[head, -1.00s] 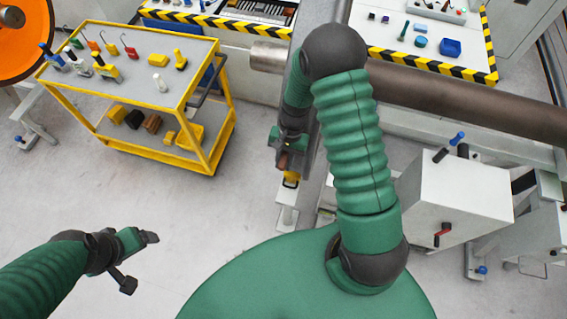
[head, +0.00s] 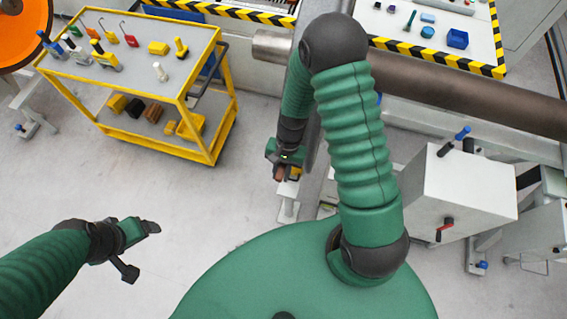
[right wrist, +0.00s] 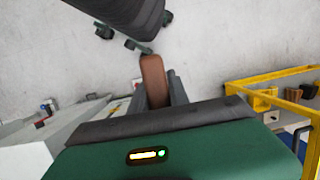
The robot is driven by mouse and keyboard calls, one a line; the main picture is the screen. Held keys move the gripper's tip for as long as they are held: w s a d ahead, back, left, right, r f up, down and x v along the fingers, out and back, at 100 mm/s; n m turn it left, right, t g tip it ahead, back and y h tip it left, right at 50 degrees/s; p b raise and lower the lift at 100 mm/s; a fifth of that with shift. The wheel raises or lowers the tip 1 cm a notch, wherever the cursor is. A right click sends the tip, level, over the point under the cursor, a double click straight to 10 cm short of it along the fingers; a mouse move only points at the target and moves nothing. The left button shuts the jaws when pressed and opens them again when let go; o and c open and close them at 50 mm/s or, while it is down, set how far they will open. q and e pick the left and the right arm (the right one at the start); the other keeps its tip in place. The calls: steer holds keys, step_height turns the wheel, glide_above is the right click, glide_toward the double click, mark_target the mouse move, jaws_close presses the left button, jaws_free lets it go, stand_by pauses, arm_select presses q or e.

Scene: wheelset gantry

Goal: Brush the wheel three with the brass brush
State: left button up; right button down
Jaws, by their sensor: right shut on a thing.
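My right gripper (head: 281,168) hangs beside the middle column, left of my green upper arm. It is shut on a brown, handle-like piece, which shows between the dark fingers in the right wrist view (right wrist: 153,80). I take this to be the brass brush; its bristles cannot be made out. My left gripper (head: 140,250) is at the lower left over bare floor, open and empty, its fingers apart. An orange wheel disc (head: 14,40) is cut off at the top left corner, far from both grippers. I cannot tell which wheel number it is.
A yellow trolley (head: 212,145) with several tools on top and blocks below stands left of my right gripper. A thick grey shaft (head: 470,100) runs across the right. A white cabinet (head: 460,195) stands at the right.

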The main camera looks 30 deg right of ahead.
mark_target(278, 181)
steer(key=shift+s+a+r, duration=0.25)
steer(key=shift+s+a, duration=0.35)
steer(key=shift+s+a+r+p, duration=0.35)
steer(key=shift+s+a, duration=0.15)
steer(key=shift+a, duration=0.2)
steer(key=shift+s+a, duration=0.25)
steer(key=shift+s, duration=0.05)
steer(key=shift+s+a, duration=0.15)
steer(key=c, duration=1.9)
jaws_free()
jaws_close()
